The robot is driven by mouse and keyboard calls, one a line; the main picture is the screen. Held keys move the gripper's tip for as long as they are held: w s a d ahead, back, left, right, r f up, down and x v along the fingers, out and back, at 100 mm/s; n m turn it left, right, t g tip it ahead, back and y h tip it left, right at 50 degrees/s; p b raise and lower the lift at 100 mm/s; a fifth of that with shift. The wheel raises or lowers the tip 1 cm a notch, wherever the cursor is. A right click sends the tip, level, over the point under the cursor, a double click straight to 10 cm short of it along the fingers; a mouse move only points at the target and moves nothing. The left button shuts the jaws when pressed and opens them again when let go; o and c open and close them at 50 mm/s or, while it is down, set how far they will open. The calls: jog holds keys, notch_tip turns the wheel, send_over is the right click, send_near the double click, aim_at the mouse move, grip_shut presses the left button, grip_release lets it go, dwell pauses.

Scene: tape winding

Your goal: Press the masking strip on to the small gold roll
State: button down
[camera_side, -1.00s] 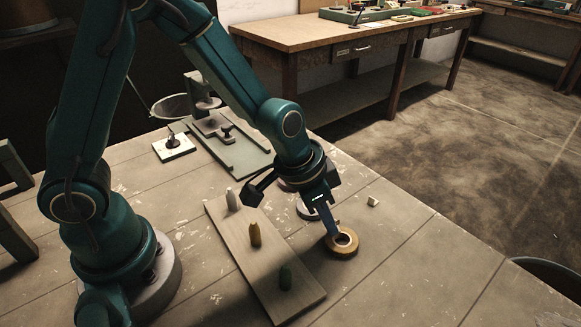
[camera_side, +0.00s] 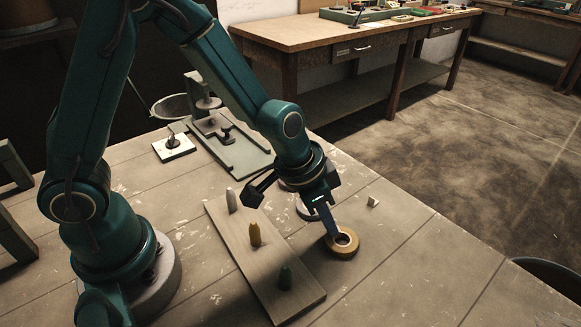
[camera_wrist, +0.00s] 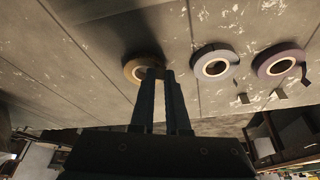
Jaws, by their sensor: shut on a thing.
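The small gold roll (camera_side: 346,250) lies flat on the bench at the right of the peg board. My gripper (camera_side: 332,231) points down at its left rim with the fingers close together, shut on the roll's rim. In the wrist view the gold roll (camera_wrist: 131,68) shows at the tips of my gripper (camera_wrist: 160,73), and the fingers cover its right part. I cannot make out a masking strip apart from the roll. Two other rolls lie on the bench in the wrist view: a grey one (camera_wrist: 196,63) and a purple one (camera_wrist: 263,63).
A green-based fixture (camera_side: 245,155) and a white plate (camera_side: 174,149) stand behind. A small pale block (camera_side: 373,201) lies to the right.

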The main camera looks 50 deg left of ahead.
jog(key=shift+s+f, duration=0.1)
jog(key=c, duration=0.8)
grip_release()
jog(key=shift+c, duration=0.2)
jog(key=o, duration=0.4)
notch_tip(320, 180, up, 6)
dwell(0.3)
